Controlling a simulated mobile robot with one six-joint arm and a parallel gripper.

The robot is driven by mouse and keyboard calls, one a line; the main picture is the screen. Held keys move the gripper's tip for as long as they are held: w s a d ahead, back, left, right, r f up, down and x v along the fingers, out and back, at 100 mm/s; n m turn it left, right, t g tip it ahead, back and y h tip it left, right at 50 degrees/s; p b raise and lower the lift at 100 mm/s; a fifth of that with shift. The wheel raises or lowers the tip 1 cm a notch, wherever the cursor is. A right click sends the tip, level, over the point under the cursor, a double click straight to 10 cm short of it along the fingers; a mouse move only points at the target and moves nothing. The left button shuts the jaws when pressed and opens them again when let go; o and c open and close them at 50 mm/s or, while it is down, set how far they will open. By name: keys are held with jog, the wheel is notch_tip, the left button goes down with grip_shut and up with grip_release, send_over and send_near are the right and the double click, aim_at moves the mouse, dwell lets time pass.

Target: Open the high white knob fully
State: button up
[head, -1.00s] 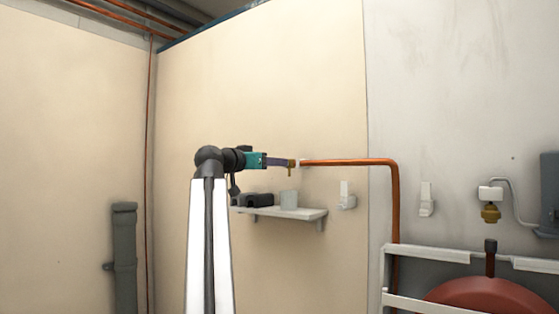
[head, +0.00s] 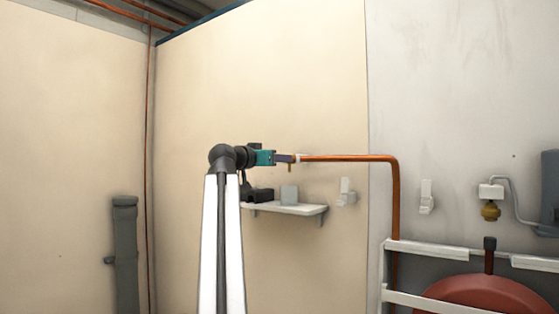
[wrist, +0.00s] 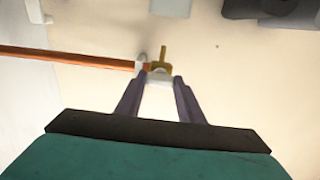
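The high white knob (wrist: 158,78) sits on a small brass valve (wrist: 161,63) at the end of a copper pipe. In the wrist view the knob lies between the tips of my gripper's two dark fingers (wrist: 159,84). The fingers are apart, one on each side of it, and I cannot tell whether they press on it. In the head view my gripper (head: 287,158) is at the left end of the pipe (head: 350,158). It hides the knob there, and only the brass spout (head: 290,168) shows below the fingers.
A grey shelf (head: 297,210) with a light box (head: 289,194) and a dark object is below my gripper. White wall brackets (head: 346,192) are to its right. Farther right are another brass valve (head: 490,211), a white frame (head: 455,252) and a red tank (head: 480,296).

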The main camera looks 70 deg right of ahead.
jog(key=shift+s+d, duration=0.15)
jog(key=shift+d, duration=0.35)
jog(key=shift+a+f, duration=0.2)
jog(key=shift+a, duration=0.2)
jog(key=shift+n, duration=0.4)
jog(key=shift+f+n+p, duration=0.1)
jog(key=shift+n+p, duration=0.2)
jog(key=shift+n, duration=8.3)
